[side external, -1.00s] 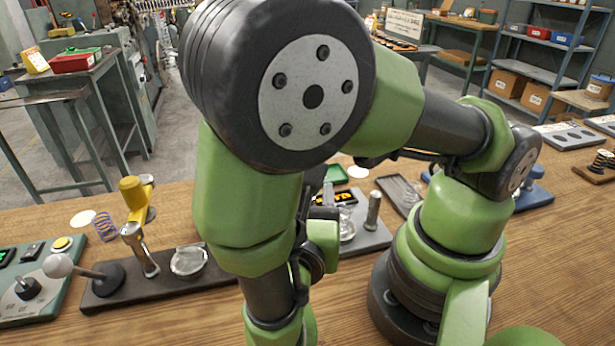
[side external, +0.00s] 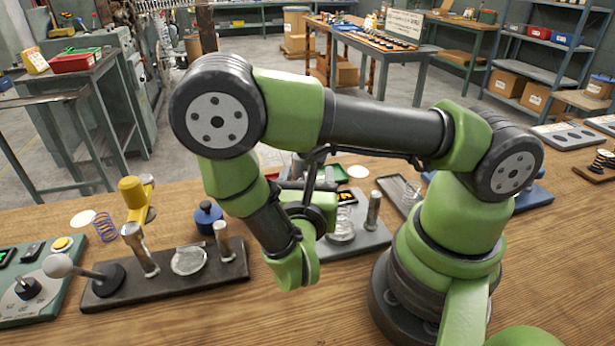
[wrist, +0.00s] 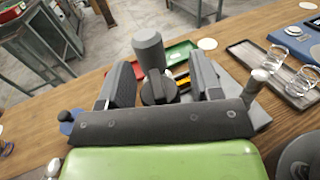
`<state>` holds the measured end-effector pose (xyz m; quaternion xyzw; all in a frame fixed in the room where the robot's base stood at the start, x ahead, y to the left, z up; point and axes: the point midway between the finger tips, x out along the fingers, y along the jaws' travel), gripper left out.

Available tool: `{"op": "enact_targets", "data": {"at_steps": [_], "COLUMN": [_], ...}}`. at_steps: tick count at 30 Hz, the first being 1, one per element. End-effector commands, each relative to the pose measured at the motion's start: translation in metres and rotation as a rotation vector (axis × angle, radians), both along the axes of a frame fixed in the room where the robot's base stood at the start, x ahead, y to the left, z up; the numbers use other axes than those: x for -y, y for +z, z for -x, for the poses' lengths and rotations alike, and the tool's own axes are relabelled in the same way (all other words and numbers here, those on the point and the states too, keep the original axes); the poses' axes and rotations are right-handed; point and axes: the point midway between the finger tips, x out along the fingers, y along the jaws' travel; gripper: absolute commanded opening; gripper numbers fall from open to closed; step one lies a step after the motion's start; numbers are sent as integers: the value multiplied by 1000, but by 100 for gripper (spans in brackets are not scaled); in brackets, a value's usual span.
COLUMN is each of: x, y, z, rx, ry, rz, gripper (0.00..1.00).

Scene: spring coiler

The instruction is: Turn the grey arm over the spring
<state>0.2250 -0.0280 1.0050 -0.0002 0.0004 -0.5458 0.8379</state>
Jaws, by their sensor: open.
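In the wrist view my gripper (wrist: 161,66) is open, its two dark jaws standing apart. An upright grey cylinder (wrist: 148,48), which looks like the knob of the grey arm, shows in the gap with a dark round hub (wrist: 158,90) in front of it. I cannot tell whether the cylinder is between the jaws or just beyond them; no contact shows. In the side view my links hide the jaws and most of this fixture. A clear coiled piece (side external: 342,226) stands on its grey plate (side external: 362,241); whether it is the spring is unclear.
A metal post (side external: 373,209) rises beside the coiled piece.

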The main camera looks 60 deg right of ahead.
Motion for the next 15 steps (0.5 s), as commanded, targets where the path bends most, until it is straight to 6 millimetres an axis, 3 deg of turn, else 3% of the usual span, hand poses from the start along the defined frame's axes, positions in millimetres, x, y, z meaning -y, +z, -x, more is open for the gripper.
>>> {"op": "enact_targets", "data": {"at_steps": [10,15], "x": [3,3], "y": [0,0], "z": [-1,-1], "rx": [1,1], "ry": [0,0], "rz": [0,0], "gripper": [57,18]}}
